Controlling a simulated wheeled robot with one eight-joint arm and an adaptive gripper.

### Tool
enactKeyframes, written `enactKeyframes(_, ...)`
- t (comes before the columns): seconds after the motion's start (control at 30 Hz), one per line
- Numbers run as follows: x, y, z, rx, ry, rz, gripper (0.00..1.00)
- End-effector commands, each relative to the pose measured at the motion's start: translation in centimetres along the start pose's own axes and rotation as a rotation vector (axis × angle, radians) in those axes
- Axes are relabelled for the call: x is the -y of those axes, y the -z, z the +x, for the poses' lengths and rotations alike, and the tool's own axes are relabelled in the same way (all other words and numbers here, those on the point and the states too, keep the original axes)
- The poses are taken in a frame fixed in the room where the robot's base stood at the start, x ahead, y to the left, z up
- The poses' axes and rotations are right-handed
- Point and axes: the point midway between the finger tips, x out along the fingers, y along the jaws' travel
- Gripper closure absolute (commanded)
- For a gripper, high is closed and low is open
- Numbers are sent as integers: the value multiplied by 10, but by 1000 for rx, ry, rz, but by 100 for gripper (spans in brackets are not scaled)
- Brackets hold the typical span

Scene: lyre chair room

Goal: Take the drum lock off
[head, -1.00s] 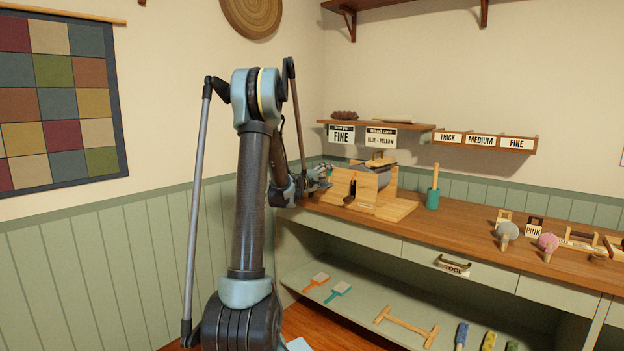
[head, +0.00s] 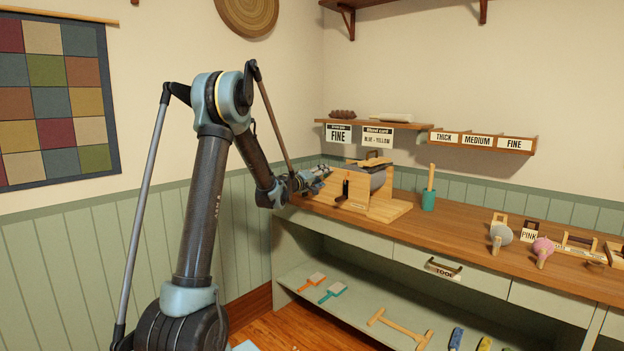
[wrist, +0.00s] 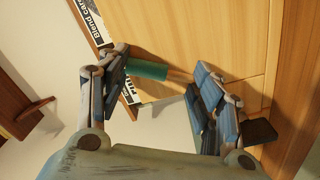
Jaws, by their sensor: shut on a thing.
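The drum carder (head: 384,208) stands on the bench, a pale wooden frame around a grey drum (head: 378,181). My gripper (head: 322,174) is at its left end, beside the near side panel. In the wrist view my gripper (wrist: 162,82) is shut on a small teal piece (wrist: 146,70) with a short wooden rod (wrist: 180,76), which I take to be the drum lock. The piece spans between the fingers, in front of the pale wood panel. I cannot tell whether the rod is still seated in the carder. In the head view my gripper hides it.
A dark crank handle (head: 344,190) is on the carder's near side. A low wall shelf (head: 385,125) with signs hangs behind. Hand cards (head: 332,292) lie on the lower shelf.

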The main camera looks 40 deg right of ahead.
Motion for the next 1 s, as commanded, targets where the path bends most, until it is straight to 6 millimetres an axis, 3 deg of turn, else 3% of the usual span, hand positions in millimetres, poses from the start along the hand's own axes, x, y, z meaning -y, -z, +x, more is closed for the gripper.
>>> enactKeyframes(0.43, 0, -5, 1, 5, 0, 11, 83)
enactKeyframes(0.47, 0, -5, 1, 5, 0, 11, 34)
enactKeyframes(0.53, 0, -4, 1, 5, 0, 10, 20)
enactKeyframes(1.0, -2, -4, -4, 4, -2, 7, 20)
